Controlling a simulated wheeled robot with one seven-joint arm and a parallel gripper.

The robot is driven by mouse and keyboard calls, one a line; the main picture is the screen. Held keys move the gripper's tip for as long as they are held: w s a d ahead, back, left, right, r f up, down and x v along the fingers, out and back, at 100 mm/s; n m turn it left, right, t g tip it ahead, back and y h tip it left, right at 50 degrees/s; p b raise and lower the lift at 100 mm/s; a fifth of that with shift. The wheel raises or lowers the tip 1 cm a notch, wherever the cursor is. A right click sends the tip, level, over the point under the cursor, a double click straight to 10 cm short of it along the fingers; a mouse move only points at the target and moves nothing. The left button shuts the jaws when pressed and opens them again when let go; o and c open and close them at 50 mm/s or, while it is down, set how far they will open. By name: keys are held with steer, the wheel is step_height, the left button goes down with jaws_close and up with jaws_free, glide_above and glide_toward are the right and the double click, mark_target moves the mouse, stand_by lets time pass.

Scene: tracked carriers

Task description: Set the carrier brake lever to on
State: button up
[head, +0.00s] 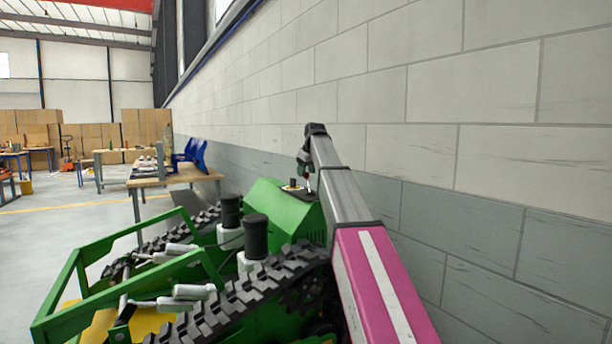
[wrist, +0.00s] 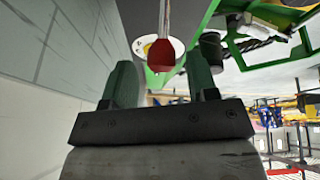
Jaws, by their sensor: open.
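The brake lever has a red knob (wrist: 162,57) on a thin metal shaft, rising from a round white base plate (wrist: 177,46) in the wrist view. My gripper (wrist: 162,70) is open, with one green finger on each side of the knob in the picture. I see no finger touching it, and cannot tell how deep the knob sits between them. In the head view my gripper (head: 305,160) hangs over a dark panel on top of the green carrier (head: 270,205). The lever is tiny there and partly hidden, and its on and off marks are not readable.
The carrier has black tracks (head: 235,305) and two black-topped posts (head: 254,235). A block wall (head: 450,150) runs close along the right. A workbench (head: 175,178) stands behind the carrier.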

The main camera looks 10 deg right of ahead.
steer(key=v, duration=0.8)
steer(key=shift+s+r, duration=0.2)
steer(key=shift+r, duration=0.15)
steer(key=shift+d, duration=0.15)
